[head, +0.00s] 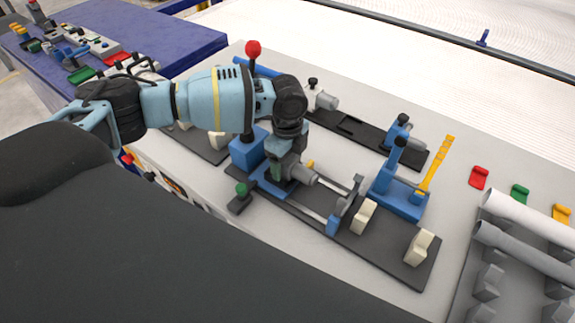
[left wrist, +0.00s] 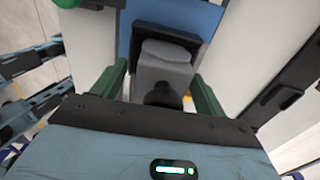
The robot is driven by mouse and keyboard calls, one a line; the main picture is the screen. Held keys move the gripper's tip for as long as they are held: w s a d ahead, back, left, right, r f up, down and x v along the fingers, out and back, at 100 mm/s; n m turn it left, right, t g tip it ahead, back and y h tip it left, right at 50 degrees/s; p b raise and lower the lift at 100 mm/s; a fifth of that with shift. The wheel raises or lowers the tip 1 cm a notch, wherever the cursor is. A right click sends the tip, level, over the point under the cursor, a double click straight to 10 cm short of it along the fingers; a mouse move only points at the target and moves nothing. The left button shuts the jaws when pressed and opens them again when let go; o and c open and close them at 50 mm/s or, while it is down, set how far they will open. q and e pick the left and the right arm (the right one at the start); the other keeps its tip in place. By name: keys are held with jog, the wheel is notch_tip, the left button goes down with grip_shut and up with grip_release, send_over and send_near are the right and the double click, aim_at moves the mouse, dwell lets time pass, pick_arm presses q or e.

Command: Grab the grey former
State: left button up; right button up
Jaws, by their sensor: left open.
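The grey former (head: 301,174) sits on a blue mount of the dark front fixture, low in the middle of the head view. It also shows in the left wrist view (left wrist: 165,62), where a dark round knob covers its near part. My left gripper (head: 284,171) points down at it from above. In the left wrist view my gripper's green fingers (left wrist: 161,88) are apart, one on each side of the grey former. Whether they touch it I cannot tell. My arm hides part of the former in the head view. My right gripper is out of view.
A red-knobbed lever (head: 253,48) stands close behind my left wrist. A blue bracket (head: 398,197) with a yellow strip (head: 436,165) stands to the right. Cream blocks (head: 364,216) sit on the fixture base (head: 390,257). Grey pipes (head: 525,252) lie at the right edge.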

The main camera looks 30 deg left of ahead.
pick_arm(q)
jog(key=c, duration=1.3)
jog(key=shift+r, duration=0.1)
jog(key=shift+c, duration=0.6)
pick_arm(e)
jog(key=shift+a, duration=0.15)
pick_arm(q)
jog(key=shift+r, duration=0.1)
